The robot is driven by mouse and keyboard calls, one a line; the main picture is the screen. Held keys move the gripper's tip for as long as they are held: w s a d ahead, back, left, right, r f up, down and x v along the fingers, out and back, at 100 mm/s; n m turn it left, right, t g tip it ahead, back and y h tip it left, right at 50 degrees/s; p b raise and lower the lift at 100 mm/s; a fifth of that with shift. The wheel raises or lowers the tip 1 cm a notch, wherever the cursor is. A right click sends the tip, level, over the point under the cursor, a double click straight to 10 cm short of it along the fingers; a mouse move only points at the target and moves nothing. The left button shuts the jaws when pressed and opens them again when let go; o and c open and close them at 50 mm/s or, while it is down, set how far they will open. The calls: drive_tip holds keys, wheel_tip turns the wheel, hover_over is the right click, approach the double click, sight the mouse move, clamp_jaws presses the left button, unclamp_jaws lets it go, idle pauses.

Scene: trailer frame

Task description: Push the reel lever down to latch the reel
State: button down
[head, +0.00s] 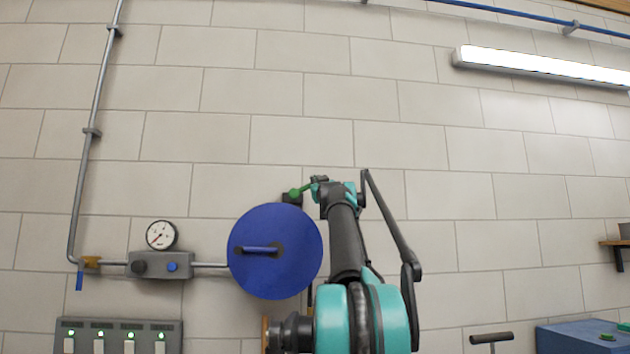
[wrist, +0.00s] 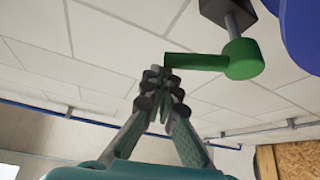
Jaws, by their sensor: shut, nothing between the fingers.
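The reel is a large blue disc (head: 275,275) on the wall in the head view, with a blue handle across its face. Its edge also shows at the upper right of the wrist view (wrist: 303,35). The green reel lever (head: 295,193) is at the reel's upper right edge. In the wrist view the lever's round hub (wrist: 244,60) sits on a grey shaft from a dark block, and its bar runs left toward my fingertips. My gripper (wrist: 160,78) is shut and empty, with its tips at the bar's free end. I cannot tell whether they touch.
A pipe with a gauge (head: 161,235) and a grey valve box (head: 160,265) runs to the left of the reel. A panel with green lights (head: 118,337) is below it. A blue box (head: 580,337) stands at the lower right. The wall right of my arm is mostly clear.

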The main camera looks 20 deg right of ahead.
drive_tip(key=shift+d+f+m, duration=0.1)
drive_tip(key=shift+f+m, duration=0.15)
drive_tip(key=shift+m, duration=0.25)
drive_tip(key=shift+s+d+f+m+h, duration=0.1)
drive_tip(key=shift+d+f+m+h, duration=0.2)
drive_tip(key=shift+f+m+h, duration=0.5)
drive_tip(key=shift+s+d+f+m+h, duration=0.1)
drive_tip(key=shift+d+f+m+h, duration=0.15)
drive_tip(key=shift+f+m+h, duration=0.5)
drive_tip(key=shift+f, duration=0.2)
drive_tip(key=shift+r, duration=0.1)
drive_tip(key=s+a+f, duration=0.1)
drive_tip(key=s+a, duration=0.1)
drive_tip(key=s, duration=0.7)
drive_tip(key=shift+a+f, duration=0.15)
drive_tip(key=shift+a, duration=0.25)
